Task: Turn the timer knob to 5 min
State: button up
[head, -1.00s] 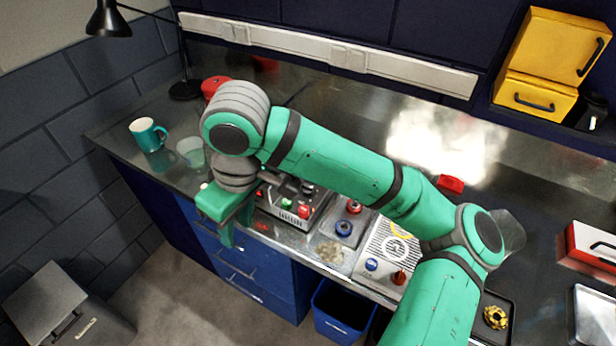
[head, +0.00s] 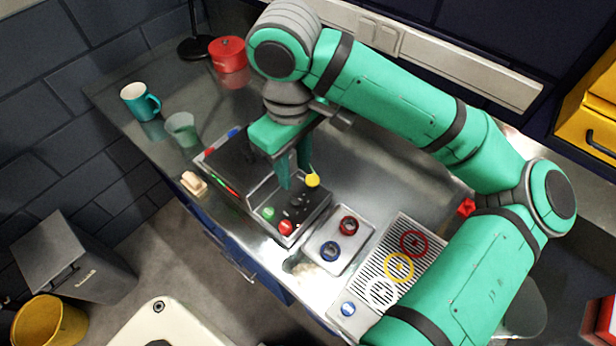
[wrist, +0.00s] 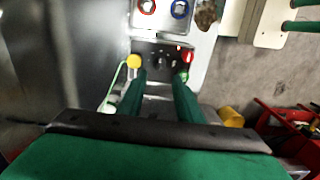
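A dark control box (head: 262,197) stands on the bench with green, red and yellow buttons and small black knobs (head: 297,202) on its front panel. In the wrist view, black knobs (wrist: 158,62) show between the yellow button and the red and green ones. I cannot read which is the timer knob, nor its setting. My gripper (head: 297,184) points down over the panel beside the yellow button (head: 313,180). In the wrist view my gripper (wrist: 159,76) is open, its two green fingers apart with nothing between them. I cannot tell whether the tips touch the panel.
A grey plate with red and blue rings (head: 329,250) and a slatted tray (head: 377,262) lie right of the box. A teal mug (head: 139,102), a translucent cup (head: 182,129) and a red pot (head: 228,54) stand at the left. A tan block (head: 194,183) lies by the front edge.

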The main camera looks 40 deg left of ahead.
aim_at(295, 198)
notch_tip(295, 198, down, 9)
jog(key=shift+a+f, duration=0.15)
jog(key=shift+f, duration=0.4)
jog(key=shift+d+f, duration=0.2)
jog(key=shift+f, duration=0.1)
jog(key=shift+c, duration=0.5)
jog(key=shift+a, duration=0.1)
jog(key=c, duration=0.7)
